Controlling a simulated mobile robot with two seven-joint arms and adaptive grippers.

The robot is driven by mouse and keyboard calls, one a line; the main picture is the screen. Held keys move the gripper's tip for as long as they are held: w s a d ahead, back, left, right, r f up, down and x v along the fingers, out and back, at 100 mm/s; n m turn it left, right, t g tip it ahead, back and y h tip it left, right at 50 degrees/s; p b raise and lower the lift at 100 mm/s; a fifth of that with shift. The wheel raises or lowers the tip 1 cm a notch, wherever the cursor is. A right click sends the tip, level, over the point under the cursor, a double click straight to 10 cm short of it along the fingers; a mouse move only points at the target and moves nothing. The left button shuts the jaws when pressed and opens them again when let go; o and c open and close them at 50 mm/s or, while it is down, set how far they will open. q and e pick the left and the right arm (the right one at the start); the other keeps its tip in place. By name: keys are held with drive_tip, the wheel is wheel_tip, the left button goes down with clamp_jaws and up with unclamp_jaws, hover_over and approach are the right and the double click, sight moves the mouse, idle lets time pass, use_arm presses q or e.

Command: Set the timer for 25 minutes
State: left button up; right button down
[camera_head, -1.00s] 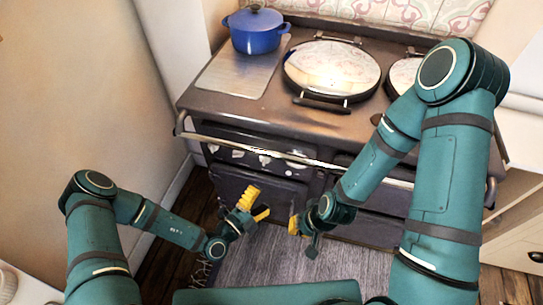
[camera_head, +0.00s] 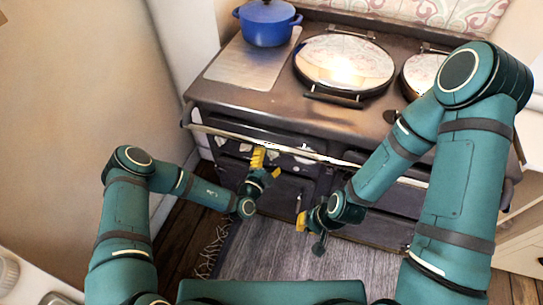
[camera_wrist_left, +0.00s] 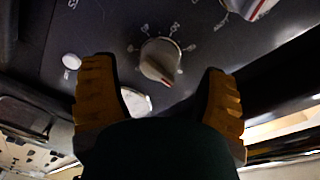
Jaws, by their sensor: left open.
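A row of white knobs sits on the range's dark control panel (camera_head: 285,155). In the left wrist view a round white knob (camera_wrist_left: 158,60) with a red mark and printed symbols around it lies between the yellow fingers. I cannot tell whether it is the timer. Part of another white knob (camera_wrist_left: 250,6) shows at the top right. My left gripper (camera_head: 266,163) is open at the panel, its fingers (camera_wrist_left: 158,75) on either side of the knob, with no clear contact. My right gripper (camera_head: 308,228) hangs lower in front of the oven doors, seen side-on; its opening is unclear.
A handrail (camera_head: 270,143) runs along the range's front edge above the panel. A blue pot (camera_head: 267,24) and a round lid (camera_head: 343,66) are on top. Bare floor and a grey rug (camera_head: 275,255) lie in front. A wall (camera_head: 90,80) is close on the left.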

use_arm(q)
drive_tip(key=shift+x, duration=1.3)
drive_tip(key=shift+c, duration=0.2)
drive_tip(key=c, duration=1.2)
